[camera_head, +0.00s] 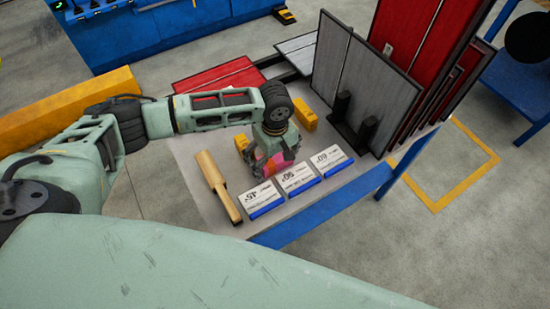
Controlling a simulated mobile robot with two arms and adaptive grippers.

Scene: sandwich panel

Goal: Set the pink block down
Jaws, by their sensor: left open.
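My left arm comes in from the left, and its gripper (268,158) points down over the table (206,160). The pink block (279,161) shows in pink and orange at the gripper's fingers, close above or on the tabletop; I cannot tell which. The gripper is open, with the block at its fingers and partly hidden by them. My right gripper is not in view.
A yellow block (305,114) is behind. Grey panels (375,80) and red panels (402,27) stand upright at the back right.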

